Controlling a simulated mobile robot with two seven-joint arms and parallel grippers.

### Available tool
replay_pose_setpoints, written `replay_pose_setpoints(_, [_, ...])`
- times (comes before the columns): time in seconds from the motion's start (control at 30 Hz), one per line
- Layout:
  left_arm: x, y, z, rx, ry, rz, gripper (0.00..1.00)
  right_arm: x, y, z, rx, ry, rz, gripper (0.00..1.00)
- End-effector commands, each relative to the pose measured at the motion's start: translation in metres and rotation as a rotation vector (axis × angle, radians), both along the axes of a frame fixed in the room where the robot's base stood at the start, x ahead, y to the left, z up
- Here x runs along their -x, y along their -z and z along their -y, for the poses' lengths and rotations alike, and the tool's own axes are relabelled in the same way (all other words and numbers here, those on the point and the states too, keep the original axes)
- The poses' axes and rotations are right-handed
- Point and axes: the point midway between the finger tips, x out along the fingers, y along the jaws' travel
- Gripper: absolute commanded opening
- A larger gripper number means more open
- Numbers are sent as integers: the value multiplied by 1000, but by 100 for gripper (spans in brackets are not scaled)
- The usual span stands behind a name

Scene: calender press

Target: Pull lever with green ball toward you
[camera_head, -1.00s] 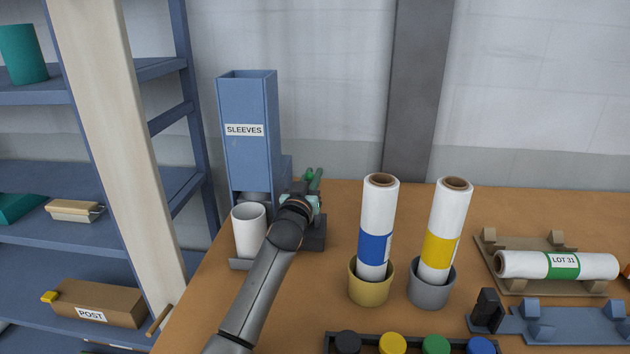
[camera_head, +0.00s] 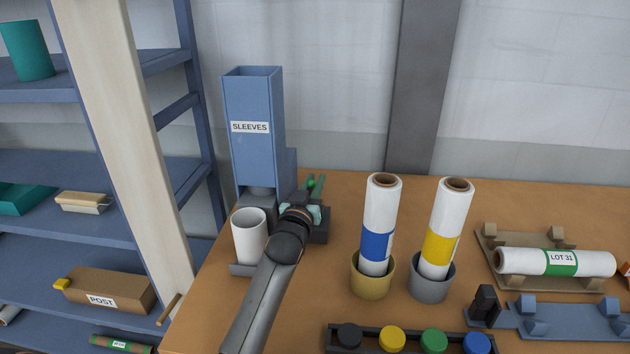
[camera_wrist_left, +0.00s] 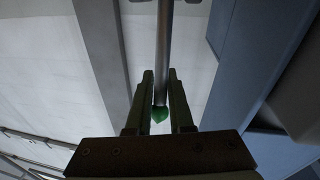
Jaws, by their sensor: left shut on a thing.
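The lever's green ball (camera_head: 311,184) shows between the fingers of my left gripper (camera_head: 315,184), at the right side of the blue sleeve dispenser (camera_head: 253,110) marked SLEEVES. In the left wrist view the lever's grey rod (camera_wrist_left: 164,50) runs down to the green ball (camera_wrist_left: 159,114). There my left gripper (camera_wrist_left: 161,90) has a finger on either side of the rod end and ball, shut on it. In the head view my gripper and wrist hide most of the lever and its base. My right gripper is not in view.
A white cup-like sleeve (camera_head: 248,238) stands below the dispenser, left of my arm. Rolls with blue (camera_head: 376,246) and yellow (camera_head: 439,249) bands stand in holders to the right. A tray of colored caps (camera_head: 392,339) lies in front. A beige post (camera_head: 127,150) stands left.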

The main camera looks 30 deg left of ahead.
Motion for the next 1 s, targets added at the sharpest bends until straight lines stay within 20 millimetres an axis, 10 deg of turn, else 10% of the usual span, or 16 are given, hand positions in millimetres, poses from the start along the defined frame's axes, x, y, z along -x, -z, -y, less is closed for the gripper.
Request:
replay_pose_setpoints(0.03, [1,-25,1,-9,5,55,0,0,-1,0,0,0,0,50])
replay_pose_setpoints(0.27, [1,-25,2,-8,6,56,0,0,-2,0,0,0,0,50])
replay_pose_setpoints(0.3, [1,-25,2,-8,6,56,23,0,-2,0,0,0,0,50])
replay_pose_setpoints(0.5, [1,-21,2,-8,6,48,45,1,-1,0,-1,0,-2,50])
replay_pose_setpoints(1.0, [21,-13,8,-7,5,39,46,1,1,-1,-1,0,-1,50])
